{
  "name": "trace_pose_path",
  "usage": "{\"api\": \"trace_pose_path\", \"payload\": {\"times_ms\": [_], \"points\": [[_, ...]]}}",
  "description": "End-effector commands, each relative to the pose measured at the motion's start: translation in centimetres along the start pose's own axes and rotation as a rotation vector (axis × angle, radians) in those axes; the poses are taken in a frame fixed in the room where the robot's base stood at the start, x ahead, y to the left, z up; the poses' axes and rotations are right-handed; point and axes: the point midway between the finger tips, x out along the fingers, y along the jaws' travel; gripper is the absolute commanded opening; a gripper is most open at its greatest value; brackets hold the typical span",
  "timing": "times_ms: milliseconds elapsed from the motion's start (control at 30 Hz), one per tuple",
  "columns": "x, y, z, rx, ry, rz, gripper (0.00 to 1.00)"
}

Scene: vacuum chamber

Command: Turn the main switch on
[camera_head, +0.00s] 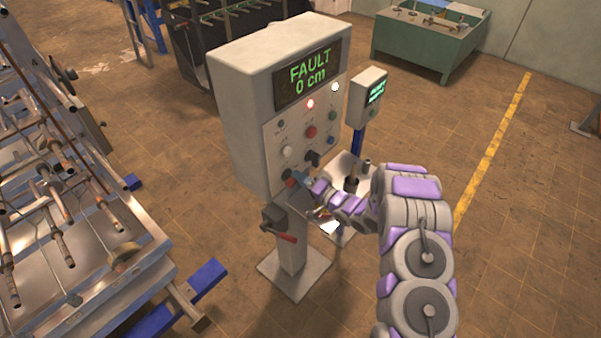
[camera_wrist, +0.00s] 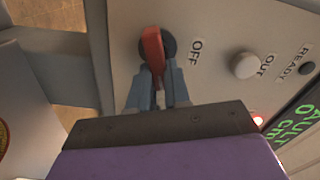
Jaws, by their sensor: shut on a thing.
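The main switch has a red handle (camera_wrist: 153,48) on a dark round base, on the pale face of the control cabinet (camera_head: 250,110). The label OFF (camera_wrist: 195,47) is beside it. In the wrist view my gripper (camera_wrist: 157,75) has its two grey fingers shut on the red handle from either side. The cabinet's display (camera_head: 311,73) reads FAULT 0 cm.
A white OUT button (camera_wrist: 244,65) and a dark READY lamp (camera_wrist: 306,68) are near the switch. A grey box with a red lever (camera_head: 282,235) is mounted below the panel. A small screen (camera_head: 375,95) stands behind.

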Motion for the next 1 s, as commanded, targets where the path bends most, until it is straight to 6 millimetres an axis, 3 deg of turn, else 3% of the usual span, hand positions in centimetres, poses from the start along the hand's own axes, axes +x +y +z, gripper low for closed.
{"api": "trace_pose_path", "payload": {"times_ms": [400, 1000], "points": [[-0.05, 0.59, 0.12, 0.276, 0.0, 0.006, 0.0], [-0.05, 0.83, 0.24, 0.361, 0.0, 0.006, 0.0]]}}
